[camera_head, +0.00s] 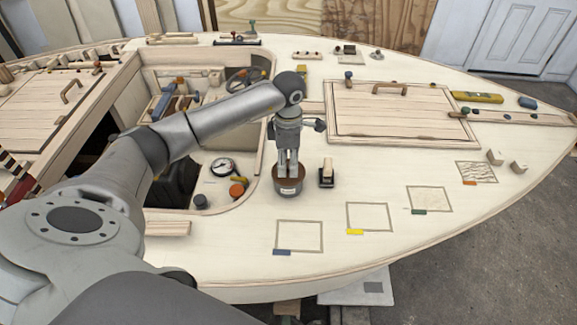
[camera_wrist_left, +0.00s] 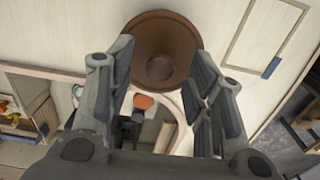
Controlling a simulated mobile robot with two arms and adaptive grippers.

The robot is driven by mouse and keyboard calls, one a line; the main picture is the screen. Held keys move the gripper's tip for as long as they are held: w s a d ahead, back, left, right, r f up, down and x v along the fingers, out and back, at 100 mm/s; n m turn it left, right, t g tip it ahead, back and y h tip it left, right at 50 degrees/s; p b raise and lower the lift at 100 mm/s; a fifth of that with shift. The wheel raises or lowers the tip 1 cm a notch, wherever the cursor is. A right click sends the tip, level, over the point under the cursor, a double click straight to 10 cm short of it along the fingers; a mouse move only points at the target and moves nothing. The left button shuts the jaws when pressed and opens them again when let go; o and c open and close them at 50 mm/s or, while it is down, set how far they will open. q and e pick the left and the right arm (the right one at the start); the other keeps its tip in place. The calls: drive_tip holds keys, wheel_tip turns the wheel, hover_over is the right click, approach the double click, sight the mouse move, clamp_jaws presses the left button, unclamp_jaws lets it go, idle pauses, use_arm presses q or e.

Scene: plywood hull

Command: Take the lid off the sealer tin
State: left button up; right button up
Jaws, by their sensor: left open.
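The sealer tin (camera_head: 288,190) stands upright on the pale deck near the middle of the head view, a small dark pot with a pale label. Its brown round lid (camera_wrist_left: 160,40) is on top, with a round knob-like centre in the left wrist view. My left gripper (camera_head: 288,174) points down right above the tin, hiding part of its top. In the left wrist view its two open fingers (camera_wrist_left: 161,58) stand on either side of the lid's near part; contact cannot be told. My right gripper is not in view.
A small dark block with a pale upright piece (camera_head: 326,174) stands close right of the tin. A round gauge (camera_head: 223,167) lies left, in the cockpit opening. A plank hatch (camera_head: 395,112) lies behind. Outlined squares (camera_head: 299,236) mark clear deck in front and right.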

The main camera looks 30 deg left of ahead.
use_arm(q)
drive_tip(key=shift+f, duration=0.75)
drive_tip(key=c, duration=0.8)
drive_tip(key=shift+r, duration=0.1)
